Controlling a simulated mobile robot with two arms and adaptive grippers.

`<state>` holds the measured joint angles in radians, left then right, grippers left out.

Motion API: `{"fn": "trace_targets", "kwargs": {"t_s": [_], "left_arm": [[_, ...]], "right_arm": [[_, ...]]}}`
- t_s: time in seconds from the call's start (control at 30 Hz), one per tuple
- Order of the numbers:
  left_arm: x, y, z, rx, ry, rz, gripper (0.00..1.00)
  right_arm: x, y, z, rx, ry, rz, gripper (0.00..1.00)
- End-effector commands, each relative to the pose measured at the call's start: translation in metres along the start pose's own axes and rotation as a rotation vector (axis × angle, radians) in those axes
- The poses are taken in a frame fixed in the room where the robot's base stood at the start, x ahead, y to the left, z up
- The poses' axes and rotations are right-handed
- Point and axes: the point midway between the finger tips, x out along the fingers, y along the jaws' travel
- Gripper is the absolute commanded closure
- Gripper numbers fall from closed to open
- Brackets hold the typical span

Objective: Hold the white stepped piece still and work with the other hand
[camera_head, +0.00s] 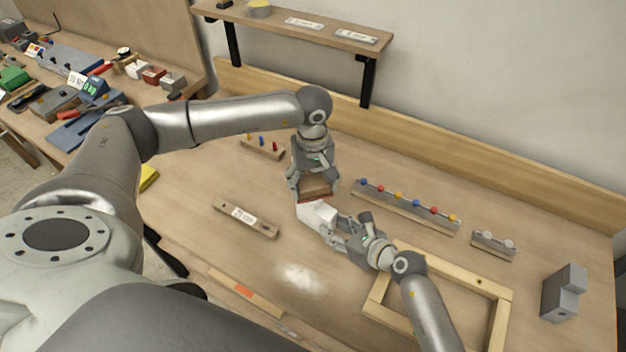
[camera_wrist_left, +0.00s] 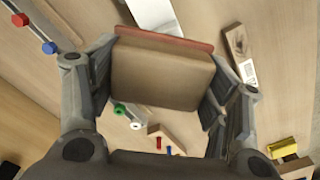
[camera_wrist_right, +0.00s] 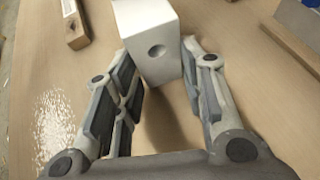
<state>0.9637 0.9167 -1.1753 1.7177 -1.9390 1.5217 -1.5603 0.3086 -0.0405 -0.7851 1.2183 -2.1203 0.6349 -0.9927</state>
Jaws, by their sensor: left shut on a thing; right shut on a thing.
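The white stepped piece (camera_head: 318,216) is above the middle of the bench. My right gripper (camera_head: 336,233) is shut on its near end. In the right wrist view its white face with a round hole (camera_wrist_right: 147,30) shows between the fingers (camera_wrist_right: 160,68). My left gripper (camera_head: 313,184) is shut on a brown block with a reddish underside (camera_wrist_left: 162,75), like a sanding block. The block is right at the upper end of the white piece; I cannot tell whether they touch. The white piece also shows beyond the block in the left wrist view (camera_wrist_left: 154,14). Its steps are mostly hidden.
A wooden frame (camera_head: 490,285) lies under my right arm. A labelled wooden bar (camera_head: 246,219) lies left. White dust (camera_head: 300,278) covers a patch in front. A shelf (camera_head: 300,25) overhangs behind.

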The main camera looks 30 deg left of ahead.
Motion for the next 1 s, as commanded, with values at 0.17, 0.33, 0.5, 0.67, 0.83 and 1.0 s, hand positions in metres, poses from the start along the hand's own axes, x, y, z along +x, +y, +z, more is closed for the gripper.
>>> {"fn": "trace_targets", "kwargs": {"t_s": [0.17,0.33,0.5,0.67,0.83,1.0], "left_arm": [[0.001,-0.010,0.007,0.001,0.000,0.000,0.55],[0.002,-0.019,0.015,0.001,0.000,0.000,0.55],[0.003,-0.024,0.018,0.000,0.000,0.000,0.55],[0.003,-0.026,0.020,0.000,-0.001,0.000,0.55],[0.003,-0.019,0.014,-0.001,0.000,0.001,0.55],[0.003,-0.009,0.007,-0.001,0.000,0.000,0.55]], "right_arm": [[0.000,0.000,-0.002,0.001,0.004,0.000,0.91],[0.000,0.000,-0.002,0.001,0.004,0.000,0.91],[0.000,0.000,-0.002,0.001,0.004,0.000,0.91],[0.000,0.000,-0.002,0.002,0.003,0.000,0.91],[0.000,0.000,-0.002,0.001,0.003,0.000,0.91],[0.000,0.000,-0.002,0.001,0.003,0.000,0.91]]}}
